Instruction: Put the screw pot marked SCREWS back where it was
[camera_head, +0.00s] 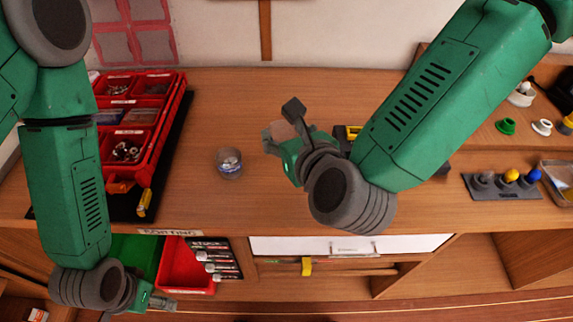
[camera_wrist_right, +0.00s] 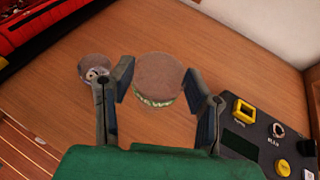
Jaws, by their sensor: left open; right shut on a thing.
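A round pot with a flat brown top and a pale label on its side (camera_wrist_right: 158,78) sits between the fingers of my right gripper (camera_wrist_right: 161,98) in the right wrist view. The label's letters are only partly readable. My right gripper is shut on this pot; in the head view only a brownish patch of the pot (camera_head: 283,130) shows at the gripper (camera_head: 279,126). Its base is hidden there, so I cannot tell its height above the bench. My left gripper (camera_head: 166,303) is open and empty, low at the bench's front by the red bin.
A small clear pot with metal bits (camera_head: 229,164) stands on the bench left of my right gripper. A red compartment organiser (camera_head: 150,150) stands on the left. A dark holder with coloured knobs (camera_head: 503,186) lies right. The wood bench (camera_head: 215,110) is clear behind the clear pot.

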